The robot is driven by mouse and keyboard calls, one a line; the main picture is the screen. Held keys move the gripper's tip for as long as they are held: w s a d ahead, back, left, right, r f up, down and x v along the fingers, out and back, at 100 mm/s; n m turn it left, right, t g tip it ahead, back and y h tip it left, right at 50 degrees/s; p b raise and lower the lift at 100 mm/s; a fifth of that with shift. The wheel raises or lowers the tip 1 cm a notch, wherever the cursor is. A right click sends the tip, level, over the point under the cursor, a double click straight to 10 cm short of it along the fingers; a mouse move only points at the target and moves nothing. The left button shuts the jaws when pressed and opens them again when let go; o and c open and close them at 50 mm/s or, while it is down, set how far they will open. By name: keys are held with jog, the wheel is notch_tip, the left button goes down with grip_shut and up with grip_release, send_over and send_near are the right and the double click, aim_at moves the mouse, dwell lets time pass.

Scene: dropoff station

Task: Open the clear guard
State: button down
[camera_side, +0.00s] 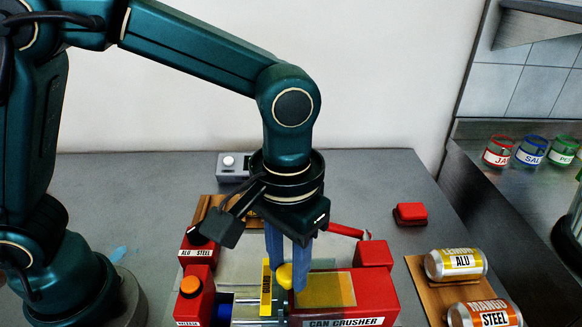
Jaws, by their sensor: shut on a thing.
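The red can crusher (345,318) stands on the grey table at the bottom centre. A see-through panel with a yellow edge, which looks like the clear guard (328,290), lies over its top. My gripper (286,274) points down from above at the panel's left end. Its blue fingers are shut on a yellow knob (285,277), which partly shows between them. Whether the knob is fixed to the guard cannot be told, as the fingers hide the join. The guard's far left part is also hidden.
A yellow labelled strip (266,289) stands just left of the fingers. An orange release button (190,287) and a black selector knob (199,234) are farther left.

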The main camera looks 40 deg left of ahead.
aim_at(312, 284)
jog(key=shift+w+d, duration=1.15)
jog(key=shift+d, duration=0.05)
jog(key=c, duration=0.5)
grip_release()
jog(key=shift+r, duration=2.6)
